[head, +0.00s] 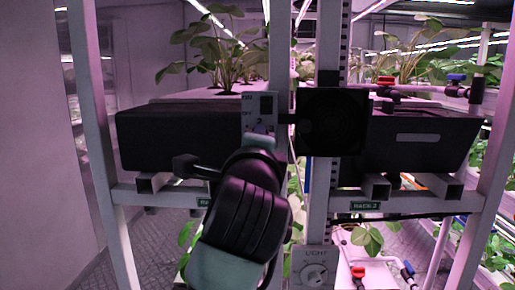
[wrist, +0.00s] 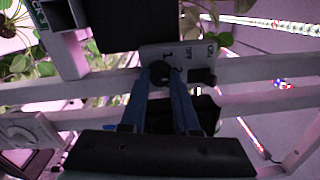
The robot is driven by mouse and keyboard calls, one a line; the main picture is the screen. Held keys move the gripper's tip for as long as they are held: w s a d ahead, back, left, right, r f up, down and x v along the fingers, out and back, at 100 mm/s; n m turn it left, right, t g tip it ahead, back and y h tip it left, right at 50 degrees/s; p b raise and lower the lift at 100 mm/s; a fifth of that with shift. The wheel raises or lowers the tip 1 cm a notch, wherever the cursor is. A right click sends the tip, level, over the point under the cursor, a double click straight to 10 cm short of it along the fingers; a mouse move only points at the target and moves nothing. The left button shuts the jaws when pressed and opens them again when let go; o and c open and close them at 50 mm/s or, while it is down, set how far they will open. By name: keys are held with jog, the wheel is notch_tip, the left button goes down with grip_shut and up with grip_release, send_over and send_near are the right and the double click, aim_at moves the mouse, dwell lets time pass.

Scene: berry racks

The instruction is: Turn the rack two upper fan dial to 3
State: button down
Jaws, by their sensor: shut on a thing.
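The fan dial (wrist: 160,70) is a small dark knob on a pale panel (wrist: 198,55) in the wrist view, where the markings "OFF" and "1" show turned around. My gripper (wrist: 162,79) has its two blue fingers on either side of the knob, shut on it. In the head view the panel (head: 249,103) sits on the middle post, and my wrist covers most of its lower part and the knob. I cannot read which mark the dial points to.
A dark fan box (head: 333,122) stands right of the panel. Black troughs with plants lie at left (head: 160,140) and right (head: 430,145). A "RACK 2" label (head: 365,206) is on the right crossbar. A light dial panel (head: 313,268) sits lower on the post.

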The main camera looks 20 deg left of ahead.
jog(key=m+b, duration=0.3)
jog(key=m, duration=0.8)
jog(key=shift+m, duration=0.3)
dwell(0.4)
jog(key=c, duration=0.7)
grip_release()
jog(key=shift+o, duration=0.2)
jog(key=b+v, duration=0.5)
jog(key=v, duration=0.8)
